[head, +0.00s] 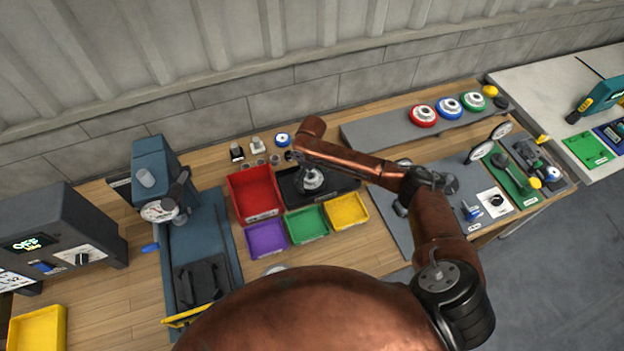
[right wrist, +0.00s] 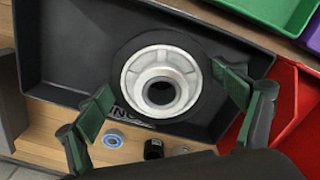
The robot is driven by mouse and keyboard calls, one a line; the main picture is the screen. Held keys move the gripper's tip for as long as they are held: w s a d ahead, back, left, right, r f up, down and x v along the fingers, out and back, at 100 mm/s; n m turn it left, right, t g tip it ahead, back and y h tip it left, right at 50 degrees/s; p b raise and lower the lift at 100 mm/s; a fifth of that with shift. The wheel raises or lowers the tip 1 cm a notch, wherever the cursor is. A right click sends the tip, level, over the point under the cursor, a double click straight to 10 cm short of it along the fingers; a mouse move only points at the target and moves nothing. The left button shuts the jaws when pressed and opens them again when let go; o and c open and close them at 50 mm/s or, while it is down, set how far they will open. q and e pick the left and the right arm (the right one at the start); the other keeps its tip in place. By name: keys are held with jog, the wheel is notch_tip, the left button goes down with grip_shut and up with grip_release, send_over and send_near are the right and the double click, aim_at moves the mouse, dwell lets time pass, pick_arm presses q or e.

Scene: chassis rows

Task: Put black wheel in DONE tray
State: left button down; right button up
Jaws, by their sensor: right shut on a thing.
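The black wheel (right wrist: 136,75) with a silver hub shows in the right wrist view, between the green-padded fingers of my right gripper (right wrist: 165,92), which is shut on it. The wheel lies over the black tray (right wrist: 60,45), whose white lettering is mostly covered. I cannot tell whether the wheel touches the tray floor. In the head view, the wheel's silver hub (head: 313,180) shows over the same tray (head: 290,184), and my copper right arm hides much of the gripper. My left gripper is not in view.
A red bin (head: 255,193) stands left of the black tray. Purple (head: 267,239), green (head: 306,224) and yellow (head: 346,211) trays lie in front. Small parts, including a blue-ringed bearing (right wrist: 112,139), sit behind it. A blue press (head: 160,165) stands further left.

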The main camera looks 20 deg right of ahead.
jog(key=shift+w+f, duration=0.1)
jog(key=shift+f, duration=0.5)
jog(key=o, duration=1.5)
jog(key=shift+f, duration=0.2)
notch_tip(320, 180, up, 12)
jog(key=shift+r+p, duration=0.2)
jog(key=shift+p, duration=0.1)
